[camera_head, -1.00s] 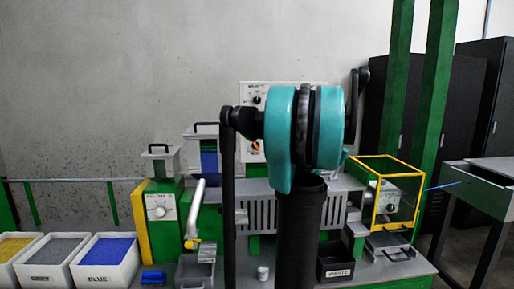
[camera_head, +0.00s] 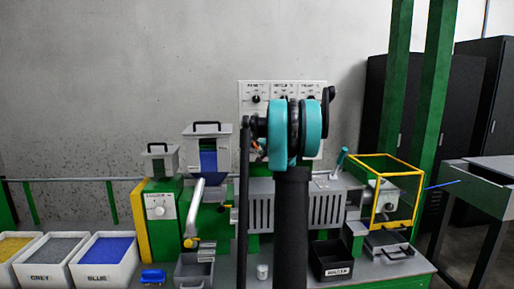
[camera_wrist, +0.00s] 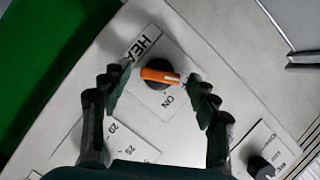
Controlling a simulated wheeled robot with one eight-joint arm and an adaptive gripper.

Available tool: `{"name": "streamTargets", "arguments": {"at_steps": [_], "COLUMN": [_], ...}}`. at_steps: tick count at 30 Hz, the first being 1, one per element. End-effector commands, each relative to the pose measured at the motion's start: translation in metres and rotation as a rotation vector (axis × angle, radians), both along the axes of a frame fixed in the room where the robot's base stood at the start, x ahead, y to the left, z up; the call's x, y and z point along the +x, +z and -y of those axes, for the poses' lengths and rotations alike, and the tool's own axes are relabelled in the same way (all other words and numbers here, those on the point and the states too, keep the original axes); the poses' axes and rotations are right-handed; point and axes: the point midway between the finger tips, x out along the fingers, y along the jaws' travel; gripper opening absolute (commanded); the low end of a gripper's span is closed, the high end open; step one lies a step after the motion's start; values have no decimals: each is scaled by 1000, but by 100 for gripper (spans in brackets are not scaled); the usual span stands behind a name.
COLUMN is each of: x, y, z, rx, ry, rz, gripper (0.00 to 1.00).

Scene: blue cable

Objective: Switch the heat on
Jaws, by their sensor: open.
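The heat knob (camera_wrist: 160,74), black with an orange bar, sits on a pale panel (camera_wrist: 60,130) in the wrist view. A "HEAT" label is above it and an "ON" mark is below it. The orange bar lies nearly level in that view. My gripper (camera_wrist: 156,82) is open, with one dark finger on each side of the knob and visible gaps between. In the head view, a bit of the orange knob (camera_head: 257,145) shows on the upright control panel (camera_head: 246,100); my arm covers much of that panel and hides my fingers.
Another black knob (camera_wrist: 262,168) is at the lower right of the wrist view. In the head view, a teal-handled lever (camera_head: 341,160) and a yellow-framed guard (camera_head: 388,166) stand right of my arm. Bins (camera_head: 100,275) of coloured granules stand at left.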

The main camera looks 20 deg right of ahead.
Motion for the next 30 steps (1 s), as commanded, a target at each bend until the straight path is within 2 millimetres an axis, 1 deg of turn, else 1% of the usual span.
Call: {"name": "streamTargets", "arguments": {"at_steps": [8,9,21,30], "x": [2,2,2,2], "y": [0,0,0,-1], "z": [0,0,0,1], "rx": [0,0,1,38], "ry": [0,0,0,-1], "rz": [0,0,0,11], "gripper": [60,59,10,10]}}
